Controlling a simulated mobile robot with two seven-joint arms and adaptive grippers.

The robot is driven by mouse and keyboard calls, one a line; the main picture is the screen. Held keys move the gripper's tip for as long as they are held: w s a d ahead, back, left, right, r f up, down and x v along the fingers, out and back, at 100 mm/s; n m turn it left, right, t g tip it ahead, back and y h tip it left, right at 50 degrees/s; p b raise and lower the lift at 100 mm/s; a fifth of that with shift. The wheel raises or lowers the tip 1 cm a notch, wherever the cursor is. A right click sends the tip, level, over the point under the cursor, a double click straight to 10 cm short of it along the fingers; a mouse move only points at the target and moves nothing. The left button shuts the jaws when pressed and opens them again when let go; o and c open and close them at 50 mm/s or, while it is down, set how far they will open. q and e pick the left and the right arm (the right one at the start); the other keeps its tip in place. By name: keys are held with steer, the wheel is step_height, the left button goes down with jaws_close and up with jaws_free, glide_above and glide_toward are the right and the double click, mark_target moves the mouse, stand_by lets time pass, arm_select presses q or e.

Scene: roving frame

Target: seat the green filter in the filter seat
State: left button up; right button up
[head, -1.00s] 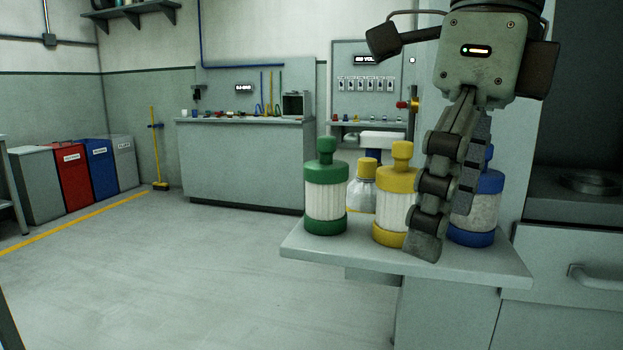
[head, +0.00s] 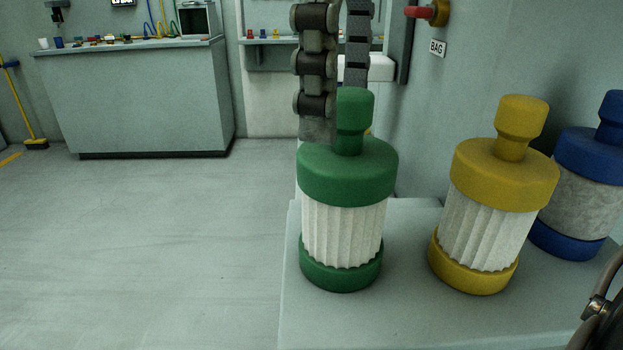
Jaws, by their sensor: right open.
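The green filter (head: 342,232) stands upright on the near shelf (head: 400,325), with a green cap, a knob on top and white pleated sides. My right gripper (head: 335,110) comes down from the top edge of the view, fingers pointing down at the green knob. One finger is just left of the knob; the tip of the other is hidden behind it. The gripper is open, and I cannot tell whether it touches the knob. My left gripper is not in view. I cannot make out the filter seat.
A yellow filter (head: 488,225) stands to the right of the green one, and a blue filter (head: 580,190) behind it at the right edge. A grey counter (head: 135,100) stands far left; the floor between is clear.

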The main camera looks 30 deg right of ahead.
mark_target(349, 151)
steer(key=shift+f, duration=0.5)
steer(key=f, duration=0.3)
steer(key=s+f, duration=0.1)
steer(key=f, duration=0.1)
steer(key=shift+d+f, duration=0.2)
steer(key=shift+f, duration=0.4)
steer(key=shift+w+f, duration=0.1)
steer(key=shift+f, duration=0.1)
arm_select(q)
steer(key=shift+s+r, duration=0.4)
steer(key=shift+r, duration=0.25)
arm_select(e)
steer(key=c, duration=1.5)
steer(key=shift+r, duration=0.1)
steer(key=shift+c, duration=0.2)
